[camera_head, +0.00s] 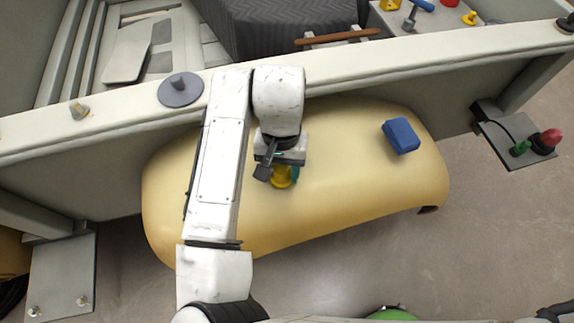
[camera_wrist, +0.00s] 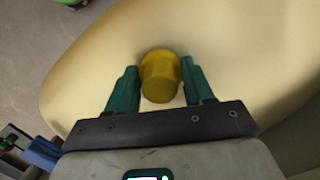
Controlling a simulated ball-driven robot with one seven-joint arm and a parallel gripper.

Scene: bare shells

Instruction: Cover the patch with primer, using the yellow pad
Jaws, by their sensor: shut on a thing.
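My gripper (camera_wrist: 160,78) has its two teal fingers on either side of the yellow pad (camera_wrist: 160,64) and is shut on it. In the head view the yellow pad (camera_head: 281,177) shows below my wrist, over the middle of a curved cream-yellow shell (camera_head: 350,150). I cannot tell whether the pad touches the shell. No patch outline or primer stands out on the shell; my arm hides part of its left half.
A blue block (camera_head: 401,136) sits on the right part of the shell. A pale beam (camera_head: 420,65) runs behind it. A grey shelf (camera_head: 515,145) at right holds a red-topped item (camera_head: 546,141) and a green one (camera_head: 520,148). Another grey plate (camera_head: 60,275) is at lower left.

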